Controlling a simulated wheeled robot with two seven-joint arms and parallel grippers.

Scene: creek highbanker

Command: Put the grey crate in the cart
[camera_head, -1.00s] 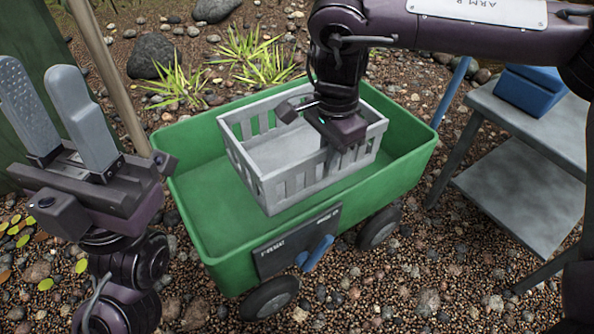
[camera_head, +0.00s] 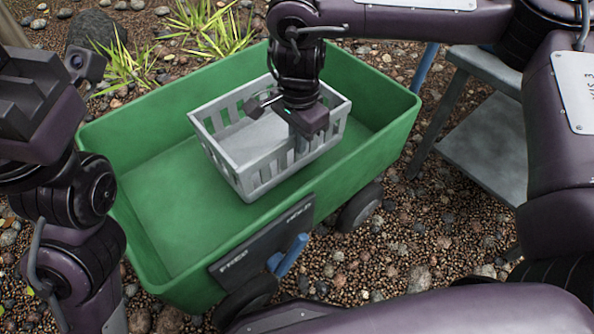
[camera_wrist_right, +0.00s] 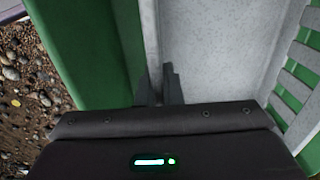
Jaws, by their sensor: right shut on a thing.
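The grey crate (camera_head: 220,142), with slotted walls, is within the walls of the green cart (camera_head: 146,218), toward its right half. I cannot tell whether its base touches the cart floor. My right gripper (camera_head: 301,138) comes from above and is shut on the crate's near-right wall. In the right wrist view, the crate's pale inside (camera_wrist_right: 215,50) lies by the dark fingers (camera_wrist_right: 170,88), with the green cart wall (camera_wrist_right: 85,50) to the left. My left gripper (camera_head: 40,92) is at the left edge, clear of the cart; its fingers are cut off.
A grey stand (camera_head: 485,140) with a lower shelf is right of the cart. Pebbly ground (camera_head: 400,235) lies around it, with grass (camera_head: 210,28) and a rock (camera_head: 98,30) behind. Inside the cart, floor left of the crate (camera_head: 175,190) is bare.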

